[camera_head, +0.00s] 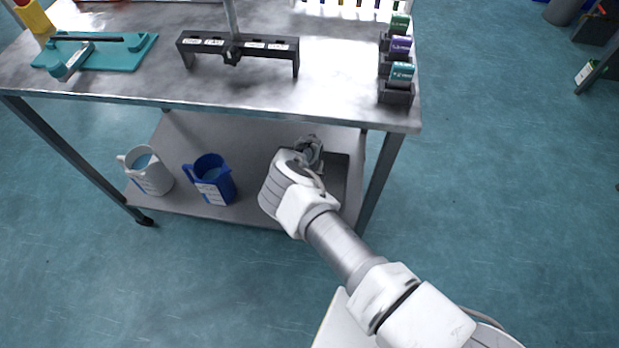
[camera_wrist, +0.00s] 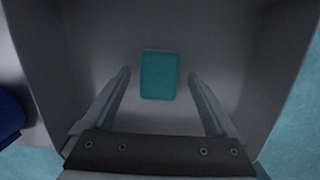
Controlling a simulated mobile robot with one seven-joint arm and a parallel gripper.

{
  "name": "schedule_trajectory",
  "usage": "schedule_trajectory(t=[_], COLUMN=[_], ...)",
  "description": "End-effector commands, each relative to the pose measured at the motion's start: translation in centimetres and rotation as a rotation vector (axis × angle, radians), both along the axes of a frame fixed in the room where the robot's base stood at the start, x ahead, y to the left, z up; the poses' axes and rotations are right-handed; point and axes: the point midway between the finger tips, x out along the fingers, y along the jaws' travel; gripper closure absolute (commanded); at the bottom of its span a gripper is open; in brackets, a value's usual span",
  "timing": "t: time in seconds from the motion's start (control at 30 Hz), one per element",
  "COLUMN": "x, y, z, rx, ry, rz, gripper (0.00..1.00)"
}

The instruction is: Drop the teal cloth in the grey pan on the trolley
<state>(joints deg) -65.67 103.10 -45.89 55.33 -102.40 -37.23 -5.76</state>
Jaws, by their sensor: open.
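The teal cloth (camera_wrist: 160,76) is a small flat rectangle in the wrist view. It lies on the dark grey floor of the grey pan (camera_wrist: 230,45), apart from the pan's side walls. My gripper (camera_wrist: 159,73) is open, its two fingers on either side of the cloth in the picture and not holding it. In the head view, my gripper (camera_head: 311,148) reaches over the trolley's lower shelf. The pan (camera_head: 335,184) shows there as a dark shape partly behind my arm, and the cloth is hidden.
A white jug (camera_head: 149,175) and a blue jug (camera_head: 212,182) stand on the lower shelf (camera_head: 180,135), left of my gripper. The steel top (camera_head: 330,95) overhangs the shelf and holds a black rack (camera_head: 240,45) and a teal board (camera_head: 120,52). A trolley leg (camera_head: 380,180) stands right of the pan.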

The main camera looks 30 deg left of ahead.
Motion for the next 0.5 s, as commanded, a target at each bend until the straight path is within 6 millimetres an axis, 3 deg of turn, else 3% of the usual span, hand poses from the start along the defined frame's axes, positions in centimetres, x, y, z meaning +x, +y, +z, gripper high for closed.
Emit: schedule_trajectory(t=[0.23, 0.5], x=[-0.6, -1.1], y=[-0.1, -0.4], z=[4.5, 7.2], rx=[0.002, 0.001], ry=[0.001, 0.000], rz=[-0.003, -0.001], gripper=[0.08, 0.08])
